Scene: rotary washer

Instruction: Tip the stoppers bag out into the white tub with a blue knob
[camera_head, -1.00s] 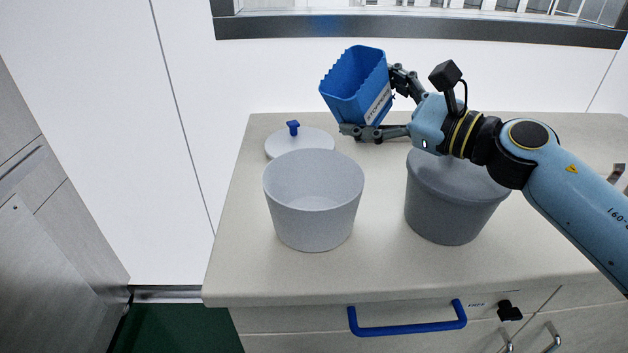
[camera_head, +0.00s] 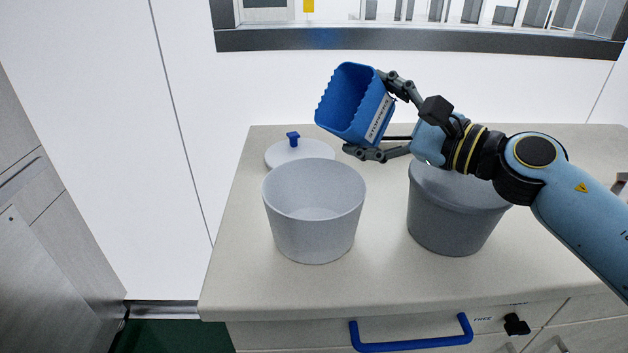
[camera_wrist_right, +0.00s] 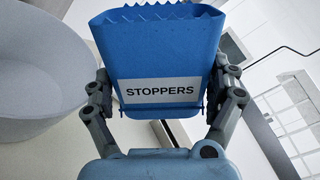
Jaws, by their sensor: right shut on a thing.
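The blue stoppers bag (camera_head: 350,105) has a zigzag top edge and a white label. It is held in the air behind and to the right of the open white tub (camera_head: 313,225), with its mouth tilted to the left. In the right wrist view the bag (camera_wrist_right: 160,50) shows the label STOPPERS. My right gripper (camera_head: 372,118) is shut on the bag, one finger on each side. The tub's inside looks empty; its rim also shows in the right wrist view (camera_wrist_right: 40,70). A white lid with a blue knob (camera_head: 293,139) lies behind the tub. My left gripper is not in view.
A grey tub (camera_head: 455,220) with a grey lid stands to the right, under my right arm. The worktop (camera_head: 240,270) is clear around the white tub. A drawer with a blue handle (camera_head: 410,344) is below the front edge.

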